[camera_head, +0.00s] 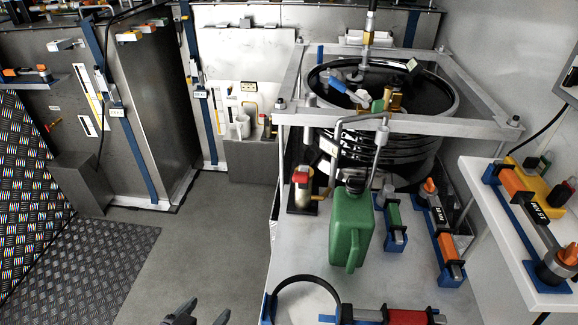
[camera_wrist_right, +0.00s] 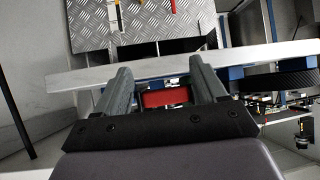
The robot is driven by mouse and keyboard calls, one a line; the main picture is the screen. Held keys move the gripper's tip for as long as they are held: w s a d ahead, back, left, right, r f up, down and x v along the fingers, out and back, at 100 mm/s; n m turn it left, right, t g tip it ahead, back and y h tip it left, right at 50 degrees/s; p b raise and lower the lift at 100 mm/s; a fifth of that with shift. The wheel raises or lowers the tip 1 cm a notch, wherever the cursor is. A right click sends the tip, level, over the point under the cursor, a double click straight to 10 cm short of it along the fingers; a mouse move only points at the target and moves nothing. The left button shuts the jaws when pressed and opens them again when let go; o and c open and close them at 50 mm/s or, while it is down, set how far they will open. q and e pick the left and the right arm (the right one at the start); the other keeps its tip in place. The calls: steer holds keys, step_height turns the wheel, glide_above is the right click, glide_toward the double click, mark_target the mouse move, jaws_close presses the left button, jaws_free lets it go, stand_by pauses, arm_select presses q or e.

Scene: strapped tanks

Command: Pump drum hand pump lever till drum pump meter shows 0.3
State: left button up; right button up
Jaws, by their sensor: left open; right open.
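The black drum (camera_head: 440,100) stands inside a grey metal frame at the right of the head view. On its lid is the hand pump, with a brass body (camera_head: 391,98) and what looks like its lever, a blue handle (camera_head: 338,85) pointing up and left. A small pale block (camera_head: 412,64) by the pump may be the meter; I cannot read it. My left gripper (camera_head: 200,317) is open and empty at the bottom edge, well apart from the drum. My right gripper (camera_wrist_right: 163,75) shows only in the wrist view, open, with a red thing visible beyond the gap.
The frame's front bar (camera_head: 400,125) crosses before the drum. A white shelf (camera_head: 520,245) holds tools at right. Floor (camera_head: 200,245) is clear at centre-left.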

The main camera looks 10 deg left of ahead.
arm_select(q)
steer(key=shift+g+h, duration=0.3)
steer(key=shift+g, duration=0.5)
steer(key=s+f, duration=0.3)
steer(key=s, duration=0.1)
steer(key=shift+s+f, duration=0.25)
steer(key=shift+f, duration=0.15)
stand_by(1.0)
